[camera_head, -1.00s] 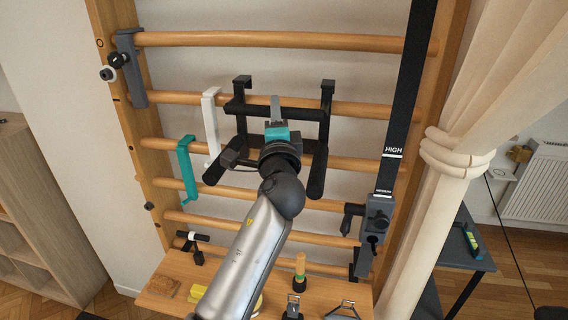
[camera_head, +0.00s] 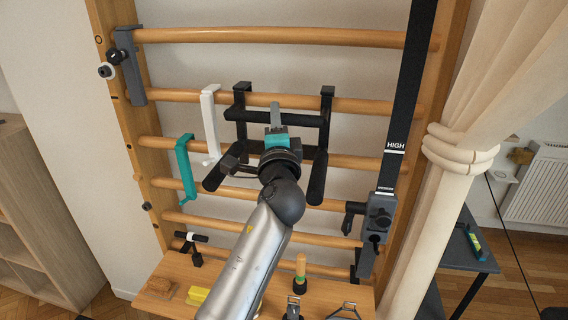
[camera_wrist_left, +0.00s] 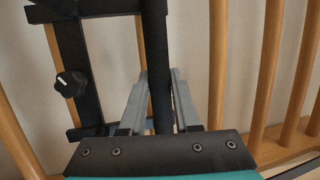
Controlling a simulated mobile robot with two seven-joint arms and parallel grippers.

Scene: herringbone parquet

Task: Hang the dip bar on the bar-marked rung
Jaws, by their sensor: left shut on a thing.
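The black dip bar (camera_head: 234,115) has two top hooks, a crossbar and two padded handles pointing down toward me. Its hooks are level with the second rung (camera_head: 282,102) from the top; whether they rest on it I cannot tell. My left gripper (camera_head: 275,112) is shut on the crossbar near its middle. In the left wrist view the gripper (camera_wrist_left: 158,85) has a finger on each side of the dip bar's black tube (camera_wrist_left: 158,60). Small marks show on the left post (camera_head: 113,97); the one beside the second rung is too small to read. My right gripper is not in view.
A white hook (camera_head: 210,120) hangs left of the dip bar and a teal hook (camera_head: 186,165) lower left. A grey clamp (camera_head: 130,70) sits at upper left. A black strap (camera_head: 405,95) with a grey block (camera_head: 379,220) runs down the right. A wooden shelf (camera_head: 165,302) with small items is below.

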